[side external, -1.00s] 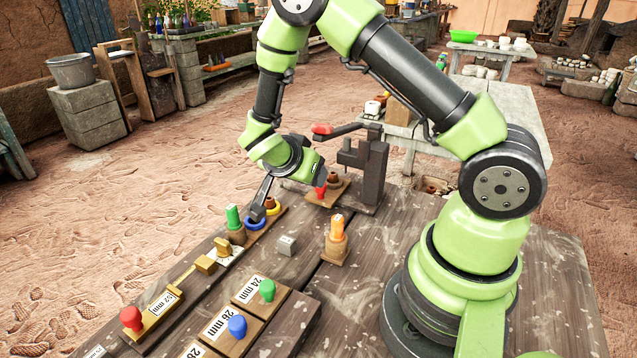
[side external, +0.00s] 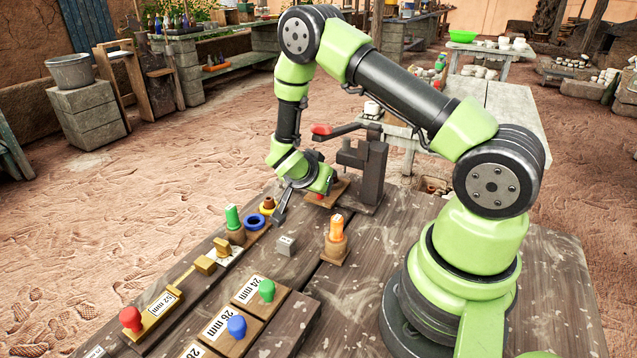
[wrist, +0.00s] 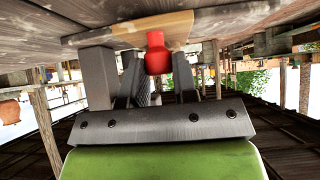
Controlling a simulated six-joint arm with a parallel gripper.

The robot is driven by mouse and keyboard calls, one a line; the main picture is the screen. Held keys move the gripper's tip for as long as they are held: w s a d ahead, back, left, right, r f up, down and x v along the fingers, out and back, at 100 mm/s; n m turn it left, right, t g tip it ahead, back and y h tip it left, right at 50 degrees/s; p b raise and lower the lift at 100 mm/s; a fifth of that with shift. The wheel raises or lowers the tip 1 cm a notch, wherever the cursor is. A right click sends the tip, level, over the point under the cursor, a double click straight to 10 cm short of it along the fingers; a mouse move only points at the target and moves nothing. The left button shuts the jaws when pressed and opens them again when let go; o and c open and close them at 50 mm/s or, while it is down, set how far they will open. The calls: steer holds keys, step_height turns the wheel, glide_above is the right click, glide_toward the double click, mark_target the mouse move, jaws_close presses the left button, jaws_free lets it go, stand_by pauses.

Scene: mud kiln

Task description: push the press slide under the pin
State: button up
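The press (side external: 368,172) stands at the back of the table, with a red-tipped lever (side external: 321,129). Its wooden slide (side external: 340,187) lies at its foot, partly hidden behind my gripper. The slide's red knob (wrist: 156,55) shows in the wrist view, hanging in the picture between the fingers. Only a bit of it shows in the side view. My gripper (side external: 281,214) is left of the slide, fingers pointing down to the left. The fingers (wrist: 140,75) look apart with nothing clamped. Contact with the knob cannot be told. The pin is not distinguishable.
A board with a green peg (side external: 232,217), a blue ring (side external: 255,222) and a brown piece (side external: 268,204) is left of my gripper. A grey block (side external: 286,245) and an orange peg (side external: 337,228) stand in front. Labelled gauge boards (side external: 238,326) fill the front left.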

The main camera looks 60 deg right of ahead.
jaws_close()
steer(key=shift+s, duration=1.8)
steer(key=o, duration=0.9)
jaws_free()
steer(key=shift+c, duration=0.2)
steer(key=shift+a+r, duration=0.1)
